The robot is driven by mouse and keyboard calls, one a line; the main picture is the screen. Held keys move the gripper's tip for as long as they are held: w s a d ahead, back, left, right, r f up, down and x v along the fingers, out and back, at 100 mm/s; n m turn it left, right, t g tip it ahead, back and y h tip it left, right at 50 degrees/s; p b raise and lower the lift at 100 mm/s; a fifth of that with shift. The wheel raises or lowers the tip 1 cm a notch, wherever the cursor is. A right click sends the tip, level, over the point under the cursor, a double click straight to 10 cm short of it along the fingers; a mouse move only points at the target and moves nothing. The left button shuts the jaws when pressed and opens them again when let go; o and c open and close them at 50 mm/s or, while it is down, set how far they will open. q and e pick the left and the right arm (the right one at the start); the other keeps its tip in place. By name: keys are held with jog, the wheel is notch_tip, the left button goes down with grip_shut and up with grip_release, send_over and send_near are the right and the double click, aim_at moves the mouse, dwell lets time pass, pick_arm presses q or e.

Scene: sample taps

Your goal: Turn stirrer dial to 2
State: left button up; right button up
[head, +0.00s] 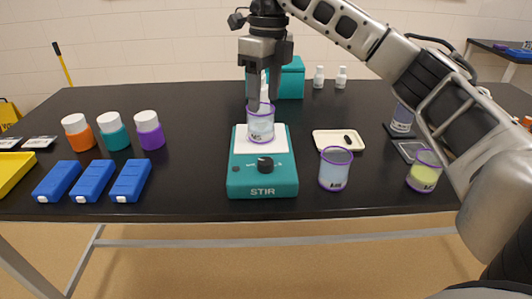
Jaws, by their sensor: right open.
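The teal stirrer (262,187) marked STIR stands near the front edge of the black table. Its black dial (265,163) is on the front panel; the setting is too small to read. A purple-rimmed beaker (261,128) with pale liquid stands on its white top plate. My right gripper (262,97) points down, open, with its fingers at the beaker's upper part, behind and above the dial. It is apart from the dial. Whether the fingers touch the beaker I cannot tell. My left gripper is not in view.
A yellow-green beaker (424,173) is further right. Bottles and blue boxes (91,181) stand left. The table just left of the stirrer is clear.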

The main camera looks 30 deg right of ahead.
aim_at(266, 161)
jog(key=f, duration=1)
jog(key=f+b, duration=0.1)
jog(key=f, duration=0.4)
jog(key=shift+s+f, duration=0.15)
jog(key=shift+s, duration=0.1)
jog(key=c, duration=1)
